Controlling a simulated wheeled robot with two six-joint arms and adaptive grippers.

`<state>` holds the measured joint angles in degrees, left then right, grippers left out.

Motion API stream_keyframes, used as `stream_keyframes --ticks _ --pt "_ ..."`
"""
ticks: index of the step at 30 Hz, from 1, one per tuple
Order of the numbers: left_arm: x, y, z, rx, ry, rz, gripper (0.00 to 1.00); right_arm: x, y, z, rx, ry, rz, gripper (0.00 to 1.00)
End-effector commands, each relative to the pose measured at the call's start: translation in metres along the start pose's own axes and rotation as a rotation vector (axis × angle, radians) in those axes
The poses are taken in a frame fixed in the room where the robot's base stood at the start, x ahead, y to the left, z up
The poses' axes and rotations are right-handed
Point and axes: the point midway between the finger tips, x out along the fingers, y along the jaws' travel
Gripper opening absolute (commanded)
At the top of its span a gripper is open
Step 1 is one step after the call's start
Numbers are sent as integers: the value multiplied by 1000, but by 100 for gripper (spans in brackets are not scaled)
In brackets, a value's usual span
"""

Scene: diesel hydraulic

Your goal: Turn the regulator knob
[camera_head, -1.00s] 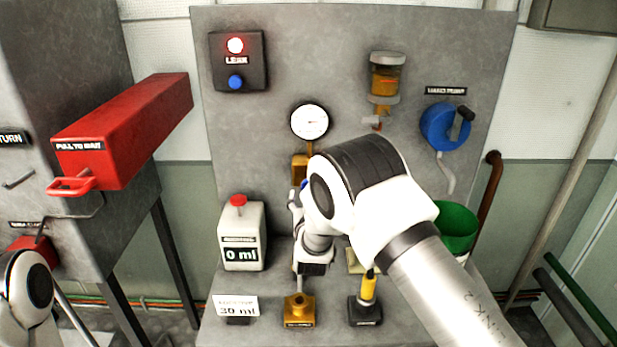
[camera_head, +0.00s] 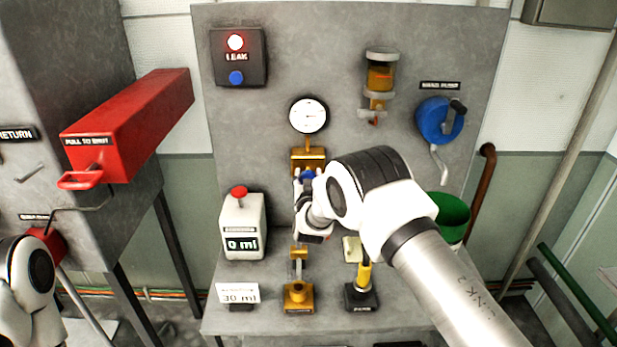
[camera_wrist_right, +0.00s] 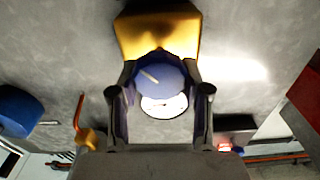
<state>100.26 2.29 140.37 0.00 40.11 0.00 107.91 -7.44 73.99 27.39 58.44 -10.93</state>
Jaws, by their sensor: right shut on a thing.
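The regulator is a brass block (camera_head: 306,160) on the grey panel below a round white gauge (camera_head: 308,116). Its blue knob (camera_head: 308,174) sits at the block's lower side, mostly covered by my gripper in the head view. In the right wrist view the knob (camera_wrist_right: 158,78) shows a pale pointer line, with the brass block (camera_wrist_right: 157,34) behind it. My right gripper (camera_wrist_right: 160,92) is shut on the knob, one finger on each side. It also shows in the head view (camera_head: 305,182). My left arm enters at the lower left of the head view, but its gripper is not visible.
A white container reading 0 ml (camera_head: 243,228) stands left of my right gripper. A red pull box (camera_head: 130,125) juts out at left. A blue hand pump wheel (camera_head: 438,121) and a green bucket (camera_head: 452,217) are at right. Brass (camera_head: 298,295) and black (camera_head: 361,295) fittings stand below.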

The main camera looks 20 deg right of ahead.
Motion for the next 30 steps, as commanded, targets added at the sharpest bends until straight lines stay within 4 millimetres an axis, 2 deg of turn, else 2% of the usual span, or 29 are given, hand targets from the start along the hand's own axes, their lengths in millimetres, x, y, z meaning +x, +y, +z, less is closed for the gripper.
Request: stream_keyframes --ticks 8,14,30 --pt "8 0 0 0 0 0 41 0 1 3 42 -2 1 12" --pt "23 0 0 0 0 0 41 0 1 5 142 -2 1 12" --pt "85 -1 0 0 0 0 41 0 2 7 623 -1 -1 13"
